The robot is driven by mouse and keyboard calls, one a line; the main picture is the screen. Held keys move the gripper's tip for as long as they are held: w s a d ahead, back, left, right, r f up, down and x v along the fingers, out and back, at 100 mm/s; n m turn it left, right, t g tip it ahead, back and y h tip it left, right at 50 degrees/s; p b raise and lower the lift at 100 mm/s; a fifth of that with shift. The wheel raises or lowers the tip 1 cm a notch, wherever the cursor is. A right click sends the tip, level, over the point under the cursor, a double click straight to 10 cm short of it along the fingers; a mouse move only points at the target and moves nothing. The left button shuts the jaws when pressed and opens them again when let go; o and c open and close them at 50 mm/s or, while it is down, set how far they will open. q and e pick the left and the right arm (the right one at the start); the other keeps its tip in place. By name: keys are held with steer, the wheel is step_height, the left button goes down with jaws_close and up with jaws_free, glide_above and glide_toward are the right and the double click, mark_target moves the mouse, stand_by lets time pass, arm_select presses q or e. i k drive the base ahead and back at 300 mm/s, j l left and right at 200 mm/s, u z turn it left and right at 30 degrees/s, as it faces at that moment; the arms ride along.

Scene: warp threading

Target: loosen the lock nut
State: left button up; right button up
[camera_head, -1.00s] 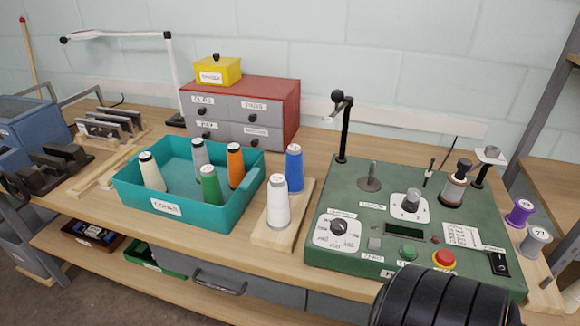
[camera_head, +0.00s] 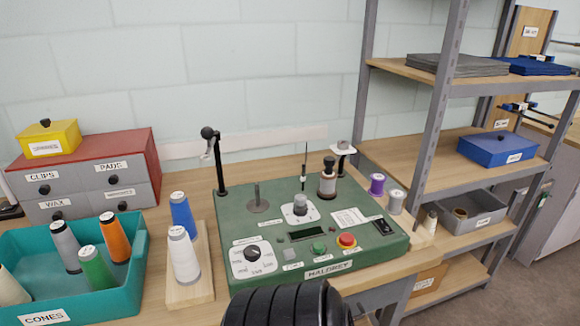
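The green winding machine (camera_head: 285,225) sits on the bench in the middle of the view. On its top are a dial (camera_head: 253,260), a grey knob (camera_head: 300,207) on a white plate, a metal disc with a pin (camera_head: 258,203), and a brown-bodied post with a black cap (camera_head: 328,178). A black upright with a ball top (camera_head: 219,165) stands at its back left. I cannot make out which part is the lock nut. Neither gripper's fingers show. A black ribbed arm part of mine covers the area before the machine's front edge.
White cone (camera_head: 184,258) and blue cone (camera_head: 183,216) stand on a wooden board left of the machine. A teal bin (camera_head: 125,300) of cones and a drawer cabinet (camera_head: 140,150) are farther left. Purple spool (camera_head: 376,184) and grey spool (camera_head: 395,202) stand right, before a shelf rack (camera_head: 445,110).

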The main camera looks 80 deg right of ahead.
mark_target(342, 145)
steer(key=z, duration=1.5)
